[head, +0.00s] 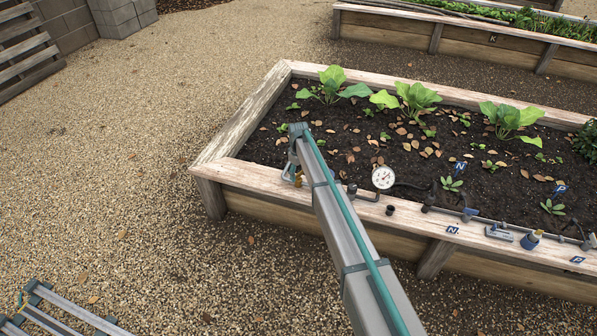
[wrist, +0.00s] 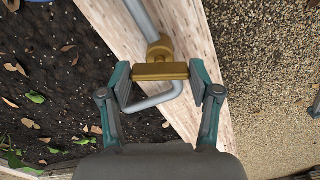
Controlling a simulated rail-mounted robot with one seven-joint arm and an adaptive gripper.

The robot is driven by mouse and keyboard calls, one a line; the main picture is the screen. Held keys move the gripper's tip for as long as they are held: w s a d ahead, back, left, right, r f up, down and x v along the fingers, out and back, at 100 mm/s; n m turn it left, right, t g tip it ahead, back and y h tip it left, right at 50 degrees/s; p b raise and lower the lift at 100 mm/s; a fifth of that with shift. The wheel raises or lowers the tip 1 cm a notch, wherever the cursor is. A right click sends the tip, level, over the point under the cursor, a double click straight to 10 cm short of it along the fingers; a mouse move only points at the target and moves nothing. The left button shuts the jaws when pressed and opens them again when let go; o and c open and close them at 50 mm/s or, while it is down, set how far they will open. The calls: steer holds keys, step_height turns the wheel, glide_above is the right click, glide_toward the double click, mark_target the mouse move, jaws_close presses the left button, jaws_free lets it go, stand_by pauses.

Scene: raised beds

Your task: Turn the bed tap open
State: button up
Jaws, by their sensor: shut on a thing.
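The bed tap has a flat brass handle (wrist: 160,71) on a brass body with a grey pipe (wrist: 143,17), mounted at the bed's wooden rim. My gripper (wrist: 162,75) is shut on the handle, with one dark pad at each end of it. The handle lies straight across the wrist view, and the pipe bends round below it. In the head view, a small bit of brass of the tap (head: 298,181) shows beside my arm at the bed's near left corner. My arm hides most of the tap and the fingers there.
The raised bed's wooden rim (head: 238,174) surrounds soil with leafy plants and dry leaves. A round gauge (head: 383,177) stands right of my arm. Fittings, including a blue-collared one (head: 532,239), line the near rim. Gravel (head: 120,190) left of the bed is clear.

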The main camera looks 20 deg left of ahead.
mark_target(299, 173)
steer(key=n, duration=0.4)
steer(key=shift+n+p, duration=0.4)
stand_by(0.4)
steer(key=o, duration=1.1)
steer(key=shift+o, duration=0.2)
step_height(299, 173, up, 12)
